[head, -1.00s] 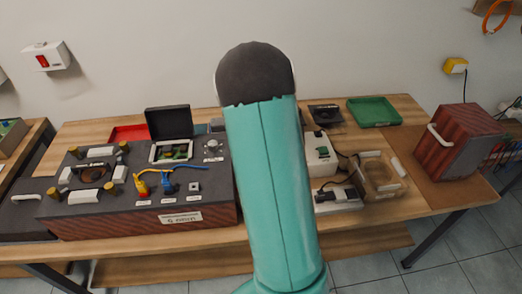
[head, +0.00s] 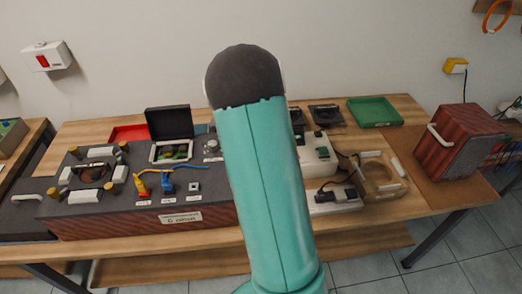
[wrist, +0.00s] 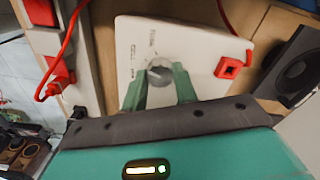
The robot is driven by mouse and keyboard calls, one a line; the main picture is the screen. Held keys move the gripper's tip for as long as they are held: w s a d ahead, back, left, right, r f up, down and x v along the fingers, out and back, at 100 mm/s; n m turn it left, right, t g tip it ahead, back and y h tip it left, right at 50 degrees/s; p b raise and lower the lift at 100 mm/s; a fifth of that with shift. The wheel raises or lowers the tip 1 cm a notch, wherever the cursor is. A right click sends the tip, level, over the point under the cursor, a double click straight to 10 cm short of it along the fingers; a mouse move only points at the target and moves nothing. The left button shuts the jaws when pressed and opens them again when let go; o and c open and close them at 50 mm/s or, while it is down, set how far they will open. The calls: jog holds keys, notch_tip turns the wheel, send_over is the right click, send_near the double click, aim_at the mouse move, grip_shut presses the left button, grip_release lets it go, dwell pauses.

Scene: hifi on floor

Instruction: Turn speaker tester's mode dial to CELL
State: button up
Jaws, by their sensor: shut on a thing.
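The speaker tester appears to be a white box (wrist: 195,45) with a round grey mode dial (wrist: 159,72) on its face, in the wrist view. My gripper (wrist: 160,80) has its two green fingers on either side of the dial, shut on it. My gripper is hidden there.
In the wrist view a red connector (wrist: 229,68) sits on the tester's right side, and a dark speaker (wrist: 293,66) stands beyond. A red cable (wrist: 66,45) runs at the left. In the head view a large console (head: 150,215) fills the bench's left side.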

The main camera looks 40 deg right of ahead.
jog(key=o, duration=1)
jog(key=shift+r, duration=0.1)
notch_tip(320, 180, up, 14)
jog(key=shift+f, duration=0.1)
